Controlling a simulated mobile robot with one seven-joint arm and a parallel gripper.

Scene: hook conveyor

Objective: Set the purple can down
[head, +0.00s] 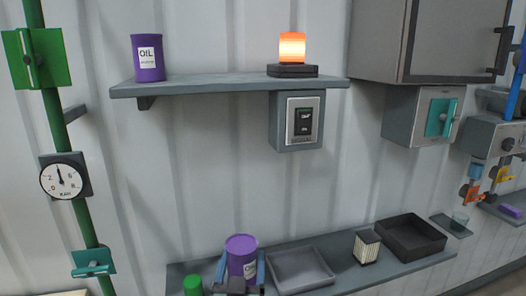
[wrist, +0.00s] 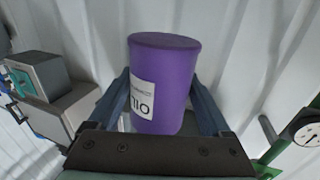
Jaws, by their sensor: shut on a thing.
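My gripper (head: 241,265) is shut on a purple can (head: 243,243) with a white OIL label, one blue finger on each side. The can is upright over the lower shelf (head: 340,281); I cannot tell whether its base touches the shelf, as my gripper hides it. In the wrist view the purple can (wrist: 178,75) sits between the fingers of my gripper (wrist: 160,100), its label upside down. A second purple can (head: 150,62) with an OIL label stands upright on the upper shelf (head: 210,86), at its left end.
On the lower shelf are a green cylinder (head: 193,285), a grey tray (head: 301,285), a striped box (head: 367,247) and a dark tray (head: 411,252). An orange lamp (head: 292,47) stands on the upper shelf, above a switch box (head: 303,121). A green pipe (head: 72,190) with a gauge runs at left.

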